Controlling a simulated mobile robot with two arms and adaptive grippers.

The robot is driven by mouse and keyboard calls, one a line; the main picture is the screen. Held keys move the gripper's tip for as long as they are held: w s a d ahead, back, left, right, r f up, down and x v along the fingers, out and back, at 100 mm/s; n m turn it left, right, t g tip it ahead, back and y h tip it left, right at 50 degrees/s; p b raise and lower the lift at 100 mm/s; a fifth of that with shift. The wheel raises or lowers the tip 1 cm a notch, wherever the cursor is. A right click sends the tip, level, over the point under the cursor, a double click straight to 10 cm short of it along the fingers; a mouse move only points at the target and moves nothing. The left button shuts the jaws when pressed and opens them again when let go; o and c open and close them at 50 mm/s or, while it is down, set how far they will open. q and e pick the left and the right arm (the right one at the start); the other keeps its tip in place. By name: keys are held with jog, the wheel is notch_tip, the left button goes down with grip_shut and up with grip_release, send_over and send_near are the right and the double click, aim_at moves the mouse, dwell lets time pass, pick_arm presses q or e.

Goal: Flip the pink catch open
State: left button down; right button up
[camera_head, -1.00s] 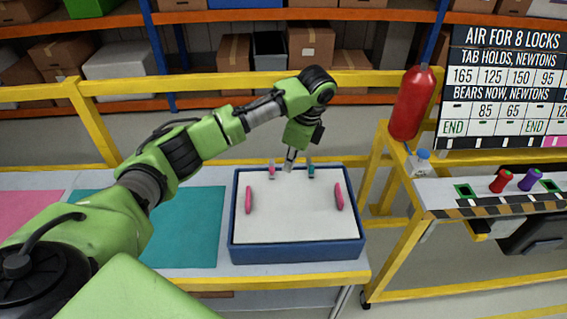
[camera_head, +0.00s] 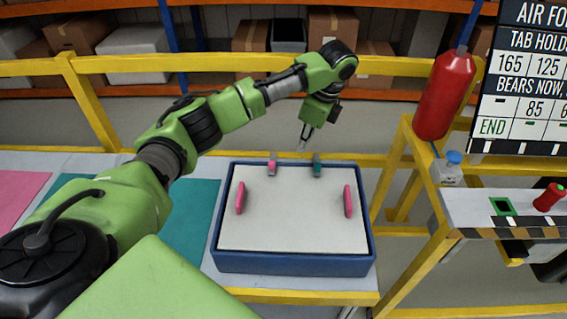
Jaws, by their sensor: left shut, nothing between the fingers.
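The dashboard module is a blue tray-like box (camera_head: 295,263) with a pale top panel (camera_head: 292,225) on the bench. A small pink catch (camera_head: 271,168) stands at its far edge, left of a teal catch (camera_head: 317,167). Whether the pink catch is open or closed is too small to tell. My left gripper (camera_head: 302,146) points down just beyond the far edge, between the two catches and above them. Its fingers are together and hold nothing. It appears apart from both catches. My right gripper is not in view.
Two pink upright handles (camera_head: 240,198) and (camera_head: 348,201) stand on the panel's left and right. A teal mat (camera_head: 190,225) lies left of the box. A yellow rail (camera_head: 210,66) runs behind. A red cylinder (camera_head: 444,95) and a side bench (camera_head: 480,208) stand at right.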

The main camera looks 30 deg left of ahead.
pick_arm(q)
jog(key=x, duration=0.3)
jog(key=p+x, duration=0.1)
jog(key=x, duration=0.4)
jog(key=shift+s+a+f+p, duration=0.2)
jog(key=shift+s+f+p, duration=0.15)
jog(key=a, duration=0.1)
jog(key=a+p, duration=0.1)
jog(key=a, duration=0.1)
jog(key=shift+s+f, duration=0.1)
jog(key=shift+f, duration=0.25)
jog(key=shift+s+a+f, duration=0.1)
jog(key=shift+s+a, duration=0.1)
jog(key=shift+a, duration=0.35)
jog(key=shift+w, duration=0.1)
jog(key=shift+p, duration=0.3)
jog(key=shift+s+a+m+p, duration=0.15)
jog(key=shift+s+m+p, duration=0.1)
jog(key=shift+m+p, duration=0.05)
